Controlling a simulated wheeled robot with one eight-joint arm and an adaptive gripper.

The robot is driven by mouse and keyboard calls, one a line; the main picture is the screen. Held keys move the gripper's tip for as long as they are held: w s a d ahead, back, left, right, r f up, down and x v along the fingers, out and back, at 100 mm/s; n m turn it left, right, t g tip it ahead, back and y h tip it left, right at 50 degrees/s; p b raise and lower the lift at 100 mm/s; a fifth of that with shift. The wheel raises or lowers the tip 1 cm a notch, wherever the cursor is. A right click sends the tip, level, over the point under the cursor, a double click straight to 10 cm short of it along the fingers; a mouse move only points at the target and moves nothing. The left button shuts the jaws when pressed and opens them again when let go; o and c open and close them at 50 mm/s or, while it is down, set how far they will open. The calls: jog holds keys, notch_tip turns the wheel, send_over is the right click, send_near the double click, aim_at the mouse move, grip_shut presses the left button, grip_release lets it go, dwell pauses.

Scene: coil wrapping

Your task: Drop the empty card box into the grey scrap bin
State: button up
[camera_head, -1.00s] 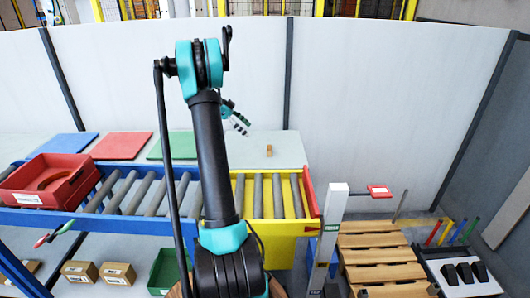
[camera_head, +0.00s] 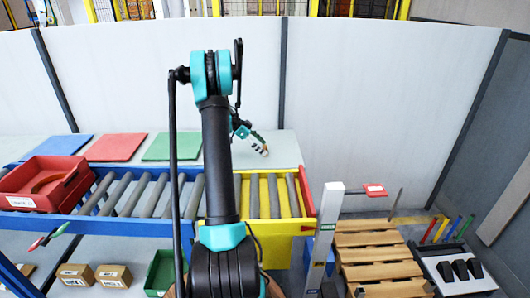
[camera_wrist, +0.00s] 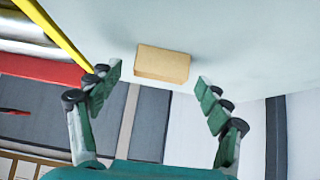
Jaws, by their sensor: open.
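A small tan card box (camera_wrist: 163,64) rests on the pale grey table top. In the wrist view it lies beyond and between the two fingertips of my gripper (camera_wrist: 160,80), with gaps on both sides. My gripper is open and empty. In the head view my gripper (camera_head: 259,143) is over the table behind the yellow conveyor end, and its fingers hide most of the box (camera_head: 265,150). I cannot tell from here whether the box is empty. I cannot make out a grey scrap bin in either view.
The roller conveyor (camera_head: 145,195) with its yellow end section (camera_head: 300,208) runs in front of the table. A red tray (camera_head: 75,190) sits at its left. A white post (camera_head: 325,230) and wooden pallets (camera_head: 375,255) stand to the right. A pale wall panel (camera_head: 380,110) stands behind.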

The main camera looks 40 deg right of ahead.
jog(key=shift+x, duration=0.9)
jog(key=c, duration=0.9)
jog(key=shift+r, duration=0.1)
